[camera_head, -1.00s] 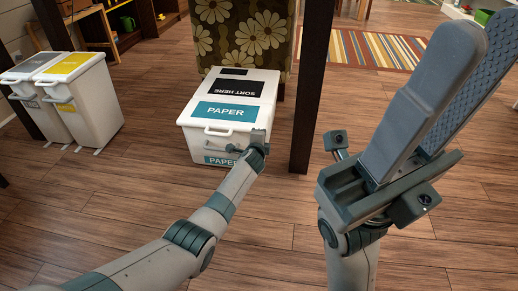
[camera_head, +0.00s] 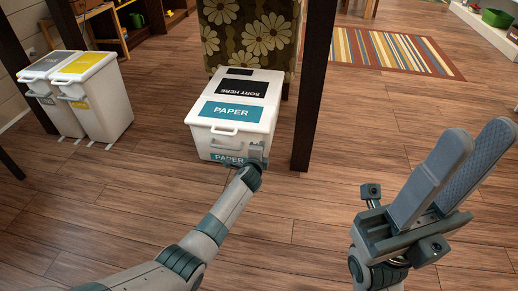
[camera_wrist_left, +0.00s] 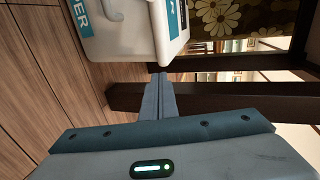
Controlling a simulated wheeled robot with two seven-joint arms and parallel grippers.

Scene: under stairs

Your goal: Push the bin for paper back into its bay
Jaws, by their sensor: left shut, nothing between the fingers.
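The white paper bin (camera_head: 282,117), with a teal PAPER label on its lid, stands on the floor beside a dark post, in front of a flowered panel. My left gripper (camera_head: 258,152) is at its lower front, near the right front corner; I cannot tell whether it touches. In the left wrist view its fingers (camera_wrist_left: 160,95) are shut and empty, with the bin (camera_wrist_left: 125,40) at upper left. My right gripper (camera_head: 478,138) is raised at the right, away from the bin, its fingers apart and empty.
The dark post (camera_head: 313,90) stands just right of the bin. The flowered panel (camera_head: 250,35) is behind it. Two bins with grey (camera_head: 45,65) and yellow (camera_head: 85,63) lids stand at the left. A striped rug (camera_head: 395,52) lies behind. The wooden floor in front is clear.

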